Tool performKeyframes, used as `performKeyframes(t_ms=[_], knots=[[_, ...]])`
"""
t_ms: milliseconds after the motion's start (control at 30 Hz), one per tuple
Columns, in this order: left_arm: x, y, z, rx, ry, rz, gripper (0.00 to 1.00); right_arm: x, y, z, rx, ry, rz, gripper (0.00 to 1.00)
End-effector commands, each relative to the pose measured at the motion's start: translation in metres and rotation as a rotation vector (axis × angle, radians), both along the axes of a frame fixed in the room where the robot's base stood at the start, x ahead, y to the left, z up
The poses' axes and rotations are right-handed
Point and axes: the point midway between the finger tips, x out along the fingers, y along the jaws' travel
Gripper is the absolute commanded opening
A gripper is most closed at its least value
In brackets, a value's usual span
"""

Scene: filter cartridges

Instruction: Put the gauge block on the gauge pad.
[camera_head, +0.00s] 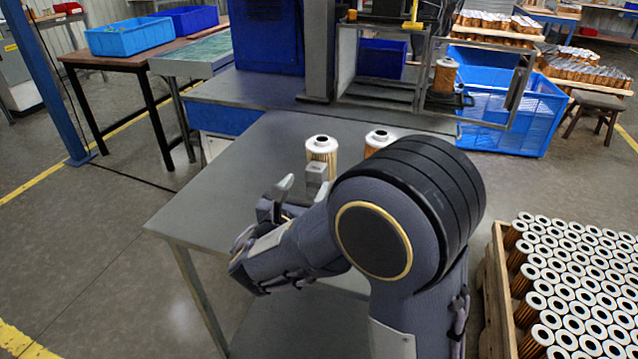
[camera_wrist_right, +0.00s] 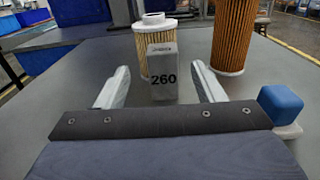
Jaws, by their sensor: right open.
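The gauge block is a small upright grey block (camera_wrist_right: 163,85) marked 260 in the right wrist view. It also shows in the head view (camera_head: 316,171), standing on the grey table in front of a filter cartridge. My right gripper (camera_head: 303,187) is open, its jaws pointing at the block. In the wrist view its two fingers (camera_wrist_right: 160,72) lie left and right of the block with a gap on each side. I cannot make out a gauge pad; my right arm hides part of the table. My left gripper is not in view.
A white-topped cartridge (camera_head: 322,153) stands behind the block, and a browner one (camera_head: 378,141) to its right. A blue cube-shaped piece (camera_wrist_right: 281,102) is right of my gripper. The table's left part (camera_head: 220,190) is clear. A crate of cartridges (camera_head: 497,290) is at right.

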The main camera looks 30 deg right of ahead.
Motion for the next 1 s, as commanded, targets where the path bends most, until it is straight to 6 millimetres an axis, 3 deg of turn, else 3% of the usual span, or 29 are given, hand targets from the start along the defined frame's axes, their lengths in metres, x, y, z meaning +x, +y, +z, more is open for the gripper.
performKeyframes(t_ms=[500,767,1000], knots=[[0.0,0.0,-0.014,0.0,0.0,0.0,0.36,0.04,-0.052,-0.009,0.0,0.0,-0.004,0.62],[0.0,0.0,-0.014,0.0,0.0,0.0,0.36,0.043,-0.054,-0.008,0.0,0.0,-0.002,0.62],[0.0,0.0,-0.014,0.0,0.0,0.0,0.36,0.042,-0.054,-0.008,0.0,0.0,-0.002,0.33]])
